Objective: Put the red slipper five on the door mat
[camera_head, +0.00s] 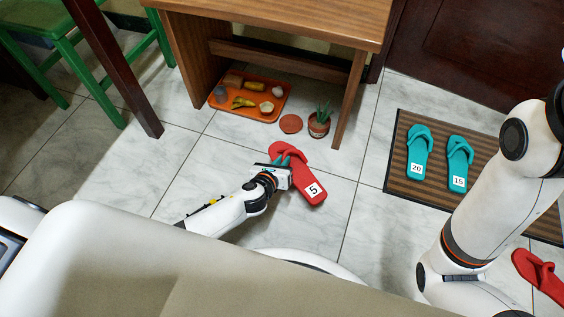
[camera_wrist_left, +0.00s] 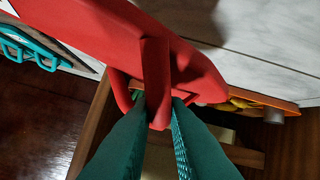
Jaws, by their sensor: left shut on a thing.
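The red slipper five (camera_head: 303,174) is in the middle of the head view, with a white "5" label near its heel. My left gripper (camera_head: 286,161) is shut on its strap from the left side. In the left wrist view, my green fingers (camera_wrist_left: 162,112) close around the strap of the red slipper (camera_wrist_left: 190,65). I cannot tell whether the slipper touches the tiles. The brown striped door mat (camera_head: 437,196) lies to the right, apart from the slipper. My right arm crosses the right side, but its gripper is out of view.
Turquoise slippers 20 (camera_head: 418,155) and 15 (camera_head: 458,165) lie on the mat. Another red slipper (camera_head: 540,272) is at the lower right. A wooden table (camera_head: 290,20) stands behind, with an orange tray (camera_head: 228,105) and a potted plant (camera_head: 319,124) beneath. Tiles between slipper and mat are clear.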

